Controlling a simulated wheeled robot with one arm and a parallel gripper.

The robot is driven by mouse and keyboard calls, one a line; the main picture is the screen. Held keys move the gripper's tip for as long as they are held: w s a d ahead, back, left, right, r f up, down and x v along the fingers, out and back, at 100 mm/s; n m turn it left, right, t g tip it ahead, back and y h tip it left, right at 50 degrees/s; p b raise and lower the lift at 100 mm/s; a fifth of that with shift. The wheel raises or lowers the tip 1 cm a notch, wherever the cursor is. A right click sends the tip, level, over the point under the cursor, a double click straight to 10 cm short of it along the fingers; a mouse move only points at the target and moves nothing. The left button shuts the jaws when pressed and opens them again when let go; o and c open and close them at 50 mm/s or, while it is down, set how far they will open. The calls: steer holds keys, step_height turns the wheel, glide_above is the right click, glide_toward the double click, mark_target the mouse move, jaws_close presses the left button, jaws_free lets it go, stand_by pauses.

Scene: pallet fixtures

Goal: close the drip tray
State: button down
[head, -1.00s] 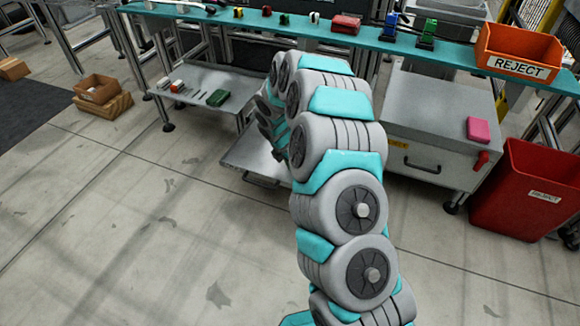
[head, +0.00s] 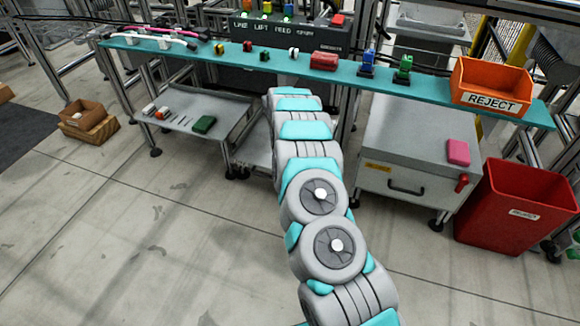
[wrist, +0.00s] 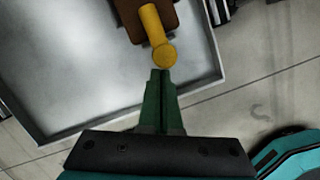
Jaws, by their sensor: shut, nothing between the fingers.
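The drip tray (head: 254,153) is a shallow grey metal tray low under the bench, between the lower shelf and the grey cabinet. My arm hides its right part in the head view. In the wrist view the drip tray (wrist: 75,65) shows its flat floor and raised rim. A yellow rod-like handle (wrist: 153,28) with a round end sits on a brown block at the top of the wrist view. My gripper (wrist: 162,72) is shut and empty. Its green fingertips are right at the handle's round end; I cannot tell whether they touch. The gripper is hidden in the head view.
A lower shelf (head: 215,108) with small items stands left of the tray. A grey cabinet (head: 405,150) and a red bin (head: 512,205) stand to the right. The teal bench top (head: 215,57) runs above, with an orange reject bin (head: 492,82). The floor in front is clear.

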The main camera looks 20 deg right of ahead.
steer(key=shift+w+d, duration=0.8)
steer(key=shift+w, duration=0.25)
steer(key=shift+w+d, duration=0.8)
steer(key=shift+w, duration=0.3)
steer(key=shift+w+d, duration=0.8)
steer(key=shift+w, duration=0.25)
steer(key=shift+b, duration=0.3)
